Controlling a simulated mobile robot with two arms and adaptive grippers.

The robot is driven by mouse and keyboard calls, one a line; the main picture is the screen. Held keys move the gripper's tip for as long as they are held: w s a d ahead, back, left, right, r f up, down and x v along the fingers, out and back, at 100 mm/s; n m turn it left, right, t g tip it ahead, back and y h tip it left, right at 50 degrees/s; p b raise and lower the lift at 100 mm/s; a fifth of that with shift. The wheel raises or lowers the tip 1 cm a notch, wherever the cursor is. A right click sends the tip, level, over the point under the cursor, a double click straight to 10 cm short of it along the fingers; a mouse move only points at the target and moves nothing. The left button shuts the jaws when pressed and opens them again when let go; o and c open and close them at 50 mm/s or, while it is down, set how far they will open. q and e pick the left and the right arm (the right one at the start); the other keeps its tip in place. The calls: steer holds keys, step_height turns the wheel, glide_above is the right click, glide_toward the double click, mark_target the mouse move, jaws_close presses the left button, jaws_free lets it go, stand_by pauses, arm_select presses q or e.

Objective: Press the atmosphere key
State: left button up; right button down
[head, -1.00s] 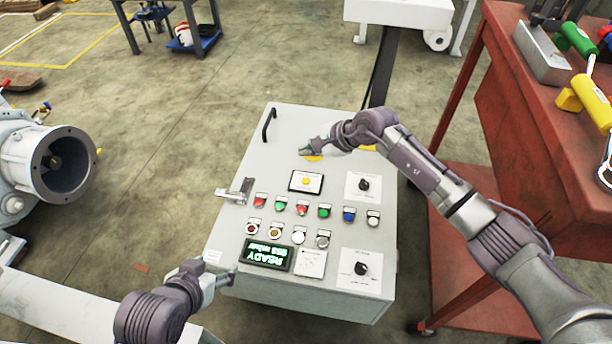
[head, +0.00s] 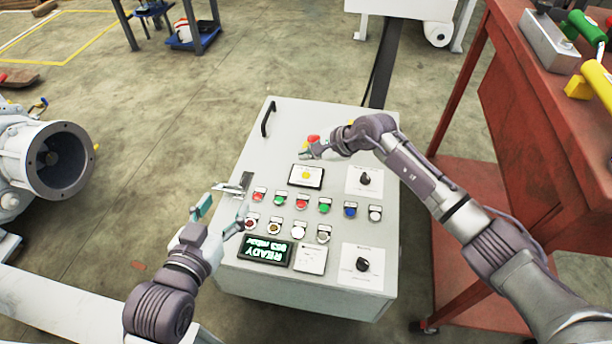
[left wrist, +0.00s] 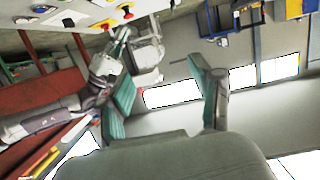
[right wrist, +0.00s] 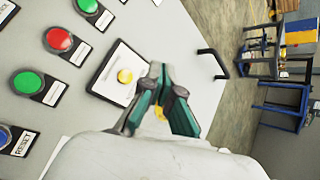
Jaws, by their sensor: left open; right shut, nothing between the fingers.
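The grey control cabinet (head: 225,265) carries rows of coloured push buttons. My right gripper (head: 304,154) is shut and empty, over the panel just beyond this plate. Contact with the panel cannot be judged. My left gripper (head: 222,212) is open and empty, at the cabinet's left edge near the buttons; its fingers also show in the left wrist view (left wrist: 165,85).
A red knob (head: 313,140) is beside my right fingertips. A metal latch (head: 235,186) stands out at the cabinet's left edge, close to my left gripper. A display (head: 265,250) reads READY, upside down. A red tool cart (head: 545,130) is at right; a grey flanged chamber (head: 62,160) is at left.

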mark_target(308, 176)
step_height(308, 176, down, 2)
steer(key=shift+f+b, duration=0.25)
steer(key=shift+b, duration=0.5)
steer(key=shift+f+b, duration=0.85)
steer(key=shift+f, duration=0.1)
arm_select(q)
step_height(308, 176, up, 14)
steer(key=s+d+t+h, duration=0.1)
steer(key=s+t+h, duration=0.1)
steer(key=t, duration=0.7)
steer(key=shift+d+t+h, duration=0.3)
steer(key=shift+h, duration=0.4)
arm_select(e)
steer(key=shift+f, duration=0.15)
arm_select(q)
steer(key=shift+s, duration=0.1)
arm_select(e)
steer(key=shift+f, duration=0.1)
steer(key=shift+f+b, duration=0.1)
steer(key=shift+b, duration=0.2)
steer(key=shift+f, duration=0.2)
arm_select(q)
steer(key=shift+s+a+r+t+h, duration=0.1)
steer(key=shift+s+r+t+h, duration=0.4)
steer(key=shift+s+r+t, duration=0.8)
